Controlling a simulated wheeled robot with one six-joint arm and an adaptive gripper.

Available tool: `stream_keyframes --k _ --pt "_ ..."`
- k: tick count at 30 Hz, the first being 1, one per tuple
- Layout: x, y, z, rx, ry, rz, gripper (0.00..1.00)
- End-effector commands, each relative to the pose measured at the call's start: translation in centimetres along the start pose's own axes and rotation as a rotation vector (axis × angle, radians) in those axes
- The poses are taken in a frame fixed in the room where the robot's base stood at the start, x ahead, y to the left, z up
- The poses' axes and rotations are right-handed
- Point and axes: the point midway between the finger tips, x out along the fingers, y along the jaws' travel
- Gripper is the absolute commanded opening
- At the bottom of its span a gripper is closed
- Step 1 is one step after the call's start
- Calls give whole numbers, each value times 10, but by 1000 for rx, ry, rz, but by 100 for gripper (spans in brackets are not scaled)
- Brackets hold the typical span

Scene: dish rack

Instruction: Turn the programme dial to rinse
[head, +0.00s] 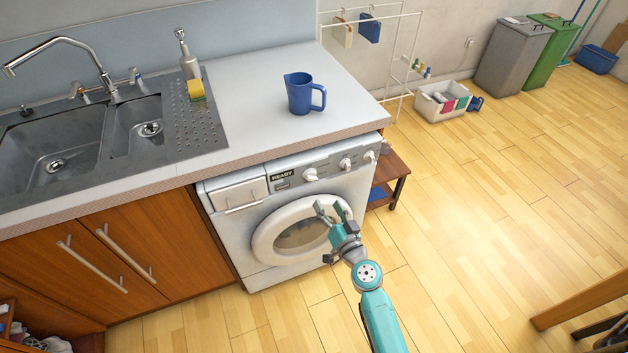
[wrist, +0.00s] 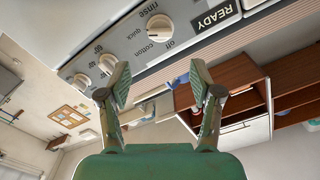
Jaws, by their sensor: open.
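The programme dial (head: 310,174) is a round white knob on the washing machine's front panel, just right of the READY display. In the wrist view, which is turned over, the dial (wrist: 160,28) shows near the top with the words rinse, cotton, quick and off around it. I cannot tell clearly which word its mark points at. My gripper (head: 331,209) is open and empty in front of the machine's door, below the panel in the head view. In the wrist view its two fingers (wrist: 159,82) stand apart, with the dial beyond them, not touched.
The washing machine (head: 262,278) has two smaller knobs (head: 346,163) (head: 369,156) right of the dial. The worktop (head: 250,110) overhangs it and carries a blue jug (head: 300,95). A low wooden stand (head: 396,166) is at its right. The floor at right is mostly clear.

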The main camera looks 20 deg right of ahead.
Motion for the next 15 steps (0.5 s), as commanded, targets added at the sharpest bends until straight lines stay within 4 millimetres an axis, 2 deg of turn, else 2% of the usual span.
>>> stream_keyframes --k 7,15 --pt "21 0 -2 2 3 -4 65" --pt "66 -1 -2 2 2 -4 65"
